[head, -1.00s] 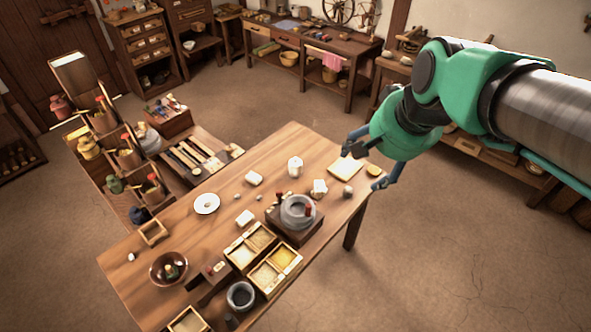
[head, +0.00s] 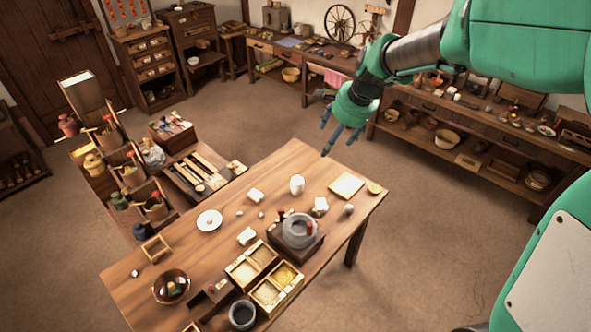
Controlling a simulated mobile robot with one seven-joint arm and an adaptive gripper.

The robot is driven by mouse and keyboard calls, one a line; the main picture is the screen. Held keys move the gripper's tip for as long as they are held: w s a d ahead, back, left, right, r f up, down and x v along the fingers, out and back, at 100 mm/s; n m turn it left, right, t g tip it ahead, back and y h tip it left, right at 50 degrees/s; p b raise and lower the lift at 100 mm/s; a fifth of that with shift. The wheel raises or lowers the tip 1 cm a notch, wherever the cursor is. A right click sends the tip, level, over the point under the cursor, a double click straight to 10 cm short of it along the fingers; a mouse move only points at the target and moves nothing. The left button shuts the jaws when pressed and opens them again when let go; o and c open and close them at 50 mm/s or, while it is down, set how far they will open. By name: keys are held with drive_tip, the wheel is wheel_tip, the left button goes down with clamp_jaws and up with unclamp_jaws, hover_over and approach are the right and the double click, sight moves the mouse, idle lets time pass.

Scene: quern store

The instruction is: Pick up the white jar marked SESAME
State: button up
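A white jar (head: 297,185) stands upright on the wooden table, near its far edge. No lettering is readable on it at this size, so I cannot tell whether it is marked SESAME. Other small white items lie nearby: one to its left (head: 256,195), one in front and to its right (head: 320,206), and one further forward (head: 246,236). My gripper (head: 341,138) hangs beyond the table's far edge, up and to the right of the jar and apart from it. Its blue fingers are spread and hold nothing.
A quern (head: 299,230) stands in front of the jar. A pale square board (head: 346,185) lies to its right, and a white plate (head: 209,220) to its left. Grain boxes (head: 267,293) and a brown bowl (head: 171,287) fill the near side.

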drive_tip(key=w+a+f+m+p, duration=0.15)
drive_tip(key=w+f+m, duration=0.25)
drive_tip(key=w+f, duration=0.4)
drive_tip(key=m+g+y+p, duration=0.1)
drive_tip(key=m+p, duration=0.2)
drive_tip(key=m, duration=0.6)
hover_over(299, 181)
drive_tip(key=s+d, duration=0.3)
drive_tip(key=d, duration=0.1)
wheel_tip(299, 181, down, 27)
drive_tip(key=shift+w+r, duration=0.15)
drive_tip(key=shift+x, duration=4.35)
drive_tip(key=shift+a, duration=0.1)
drive_tip(key=shift+x, duration=2.5)
